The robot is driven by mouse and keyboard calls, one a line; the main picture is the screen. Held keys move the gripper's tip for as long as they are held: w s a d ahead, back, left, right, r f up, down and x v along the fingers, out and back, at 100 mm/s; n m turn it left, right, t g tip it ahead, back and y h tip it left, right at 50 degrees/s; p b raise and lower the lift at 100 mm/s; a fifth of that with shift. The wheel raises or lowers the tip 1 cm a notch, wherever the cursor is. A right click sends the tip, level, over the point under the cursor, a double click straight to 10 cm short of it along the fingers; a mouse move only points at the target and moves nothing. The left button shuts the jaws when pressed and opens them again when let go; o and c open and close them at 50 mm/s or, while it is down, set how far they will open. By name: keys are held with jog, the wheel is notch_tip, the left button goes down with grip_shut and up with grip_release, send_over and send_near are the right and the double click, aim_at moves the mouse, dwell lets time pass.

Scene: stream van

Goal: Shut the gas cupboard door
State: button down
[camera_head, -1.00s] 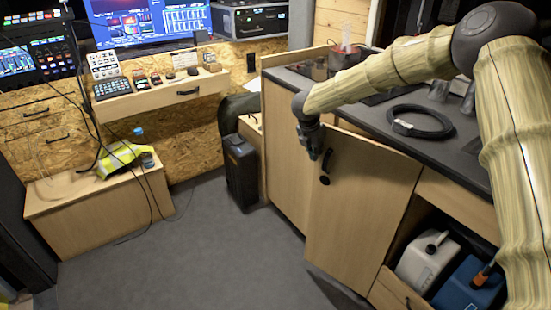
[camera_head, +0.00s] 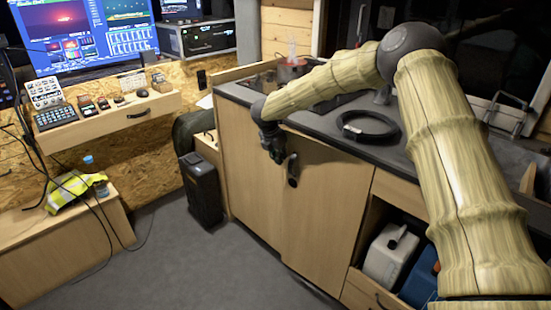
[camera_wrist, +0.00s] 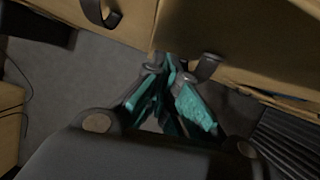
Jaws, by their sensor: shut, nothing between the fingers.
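The gas cupboard door (camera_head: 325,205) is a pale wood panel under the dark worktop, with a dark upright handle (camera_head: 292,170) near its left edge. It looks flush or nearly flush with the panel on its left; a small gap cannot be ruled out. My gripper (camera_head: 275,152) is shut and empty, just left of the handle, in front of the upper door edge. Whether it touches the door cannot be told. In the wrist view the teal-padded fingers (camera_wrist: 168,72) come together close to the wood fronts.
Right of the door, an open compartment holds a white canister (camera_head: 390,255) and a blue canister (camera_head: 420,275). A black case (camera_head: 202,188) stands left of the cupboards. The grey floor (camera_head: 215,265) in front is clear.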

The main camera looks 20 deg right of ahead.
jog(key=shift+a, duration=0.1)
jog(key=s+a+r, duration=0.4)
jog(key=a+r, duration=0.2)
jog(key=r, duration=0.3)
jog(key=t+h+b, duration=0.7)
jog(key=h+b, duration=0.4)
jog(key=b, duration=0.4)
send_near(287, 175)
jog(key=b+x, duration=0.1)
jog(key=x, duration=0.6)
jog(key=shift+d+f+b, duration=0.1)
jog(key=shift+f+b, duration=0.05)
jog(key=shift+b, duration=0.15)
